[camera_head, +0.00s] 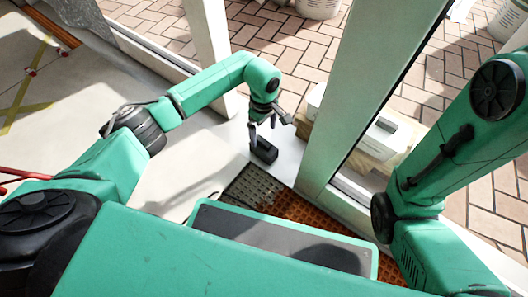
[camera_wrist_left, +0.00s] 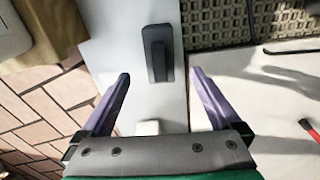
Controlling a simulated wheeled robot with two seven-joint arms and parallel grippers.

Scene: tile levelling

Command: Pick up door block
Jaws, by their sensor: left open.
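The door block is a small dark grey wedge. In the head view the door block (camera_head: 264,151) lies on the pale sill at the foot of the door opening. My left gripper (camera_head: 262,128) is just above it, pointing down, with nothing between its fingers. In the left wrist view the door block (camera_wrist_left: 158,52) lies lengthwise just ahead of the open left gripper (camera_wrist_left: 161,75), roughly centred between the two fingertips. No contact shows. My right arm shows at the right of the head view, but its gripper is out of view.
A dark mat (camera_head: 256,187) and an orange grate (camera_head: 306,217) lie beside the sill. A pale door post (camera_head: 352,85) stands close to the right of the left gripper. A small white piece (camera_wrist_left: 148,128) shows between the gripper fingers' bases. Brick paving (camera_head: 285,45) lies beyond.

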